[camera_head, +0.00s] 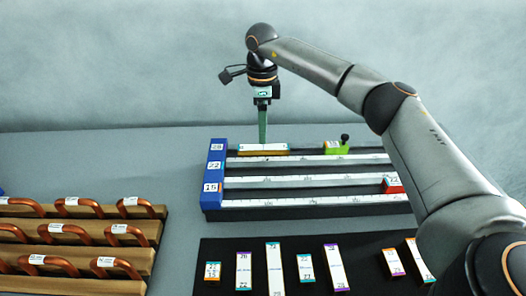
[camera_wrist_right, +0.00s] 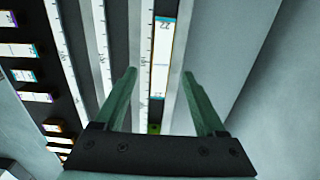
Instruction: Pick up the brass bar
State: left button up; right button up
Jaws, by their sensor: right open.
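The brass bar (camera_head: 263,152), with a white label on top, lies in the farthest channel of the rack (camera_head: 300,213), near its blue end block. It also shows in the right wrist view (camera_wrist_right: 161,60), lengthwise between my two green fingertips. My right gripper (camera_head: 263,141) points straight down over the bar; in the right wrist view (camera_wrist_right: 160,74) its fingers are apart, one on each side, with nothing gripped. I cannot tell how far the tips are above the bar. My left gripper is out of view.
A green stop (camera_head: 336,149) with a black knob sits right of the bar in the same channel. A red block (camera_head: 393,186) is in a nearer channel. A black mat (camera_head: 218,248) with several labelled bars lies in front. Wooden boards with copper handles (camera_head: 75,207) stand at left.

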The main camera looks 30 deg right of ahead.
aim_at(263, 147)
jog(key=f, duration=0.6)
jog(key=shift+d, duration=0.25)
grip_shut()
dwell(0.3)
jog(key=shift+r, duration=0.1)
dwell(0.8)
